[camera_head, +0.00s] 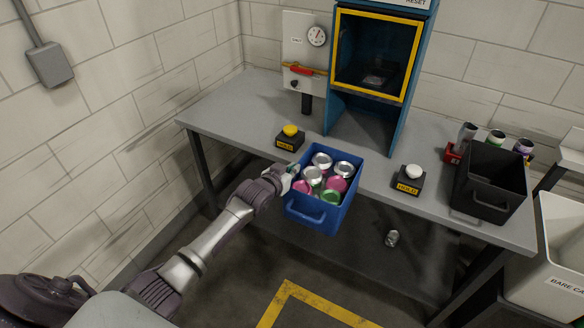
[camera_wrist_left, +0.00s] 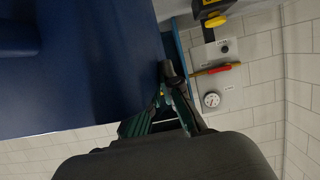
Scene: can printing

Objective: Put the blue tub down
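The blue tub (camera_head: 320,213) holds several cans, some silver-topped, some pink and green. It shows at the table's front edge in the head view, its front part overhanging or in front of the edge. Its blue wall (camera_wrist_left: 80,85) fills the left of the left wrist view. My left gripper (camera_head: 291,173) is at the tub's left wall. Its fingertips (camera_wrist_left: 166,80) come together at the wall's edge and look shut on it; the exact contact is partly hidden. Whether the tub's base touches the table is hidden. My right gripper is not in view.
The grey table (camera_head: 225,113) has free room at left. A yellow-button box (camera_head: 289,138) stands behind the tub, a white-button box (camera_head: 409,179) to its right. A blue machine (camera_head: 373,60) stands behind. A black bin (camera_head: 489,184) is at right; a can (camera_head: 392,238) shows below the tabletop.

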